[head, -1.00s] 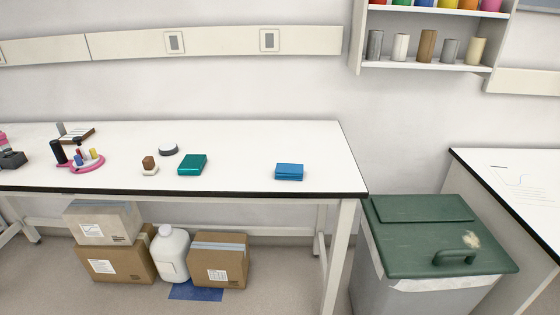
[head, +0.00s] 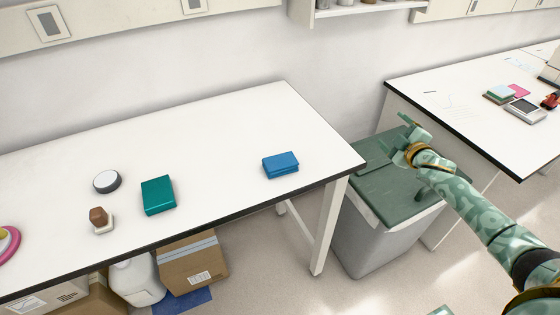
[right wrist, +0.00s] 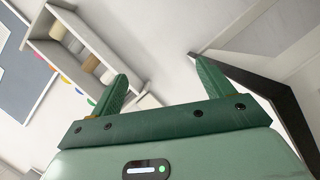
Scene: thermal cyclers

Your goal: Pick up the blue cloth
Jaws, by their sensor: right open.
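The blue cloth (head: 281,165), a folded flat bundle, lies on the white table (head: 230,125) near its right end. My right gripper (head: 402,130) is to the right of the table, above the green-lidded bin, well apart from the cloth. In the right wrist view its two green fingers (right wrist: 160,85) stand apart with nothing between them. The cloth is not in the right wrist view. My left gripper is not in view.
A teal box (head: 158,195), a grey-white round object (head: 107,181) and a small brown-topped item (head: 99,218) stand left of the cloth. The green-lidded bin (head: 375,185) stands between the table and another bench (head: 470,110). The table around the cloth is clear.

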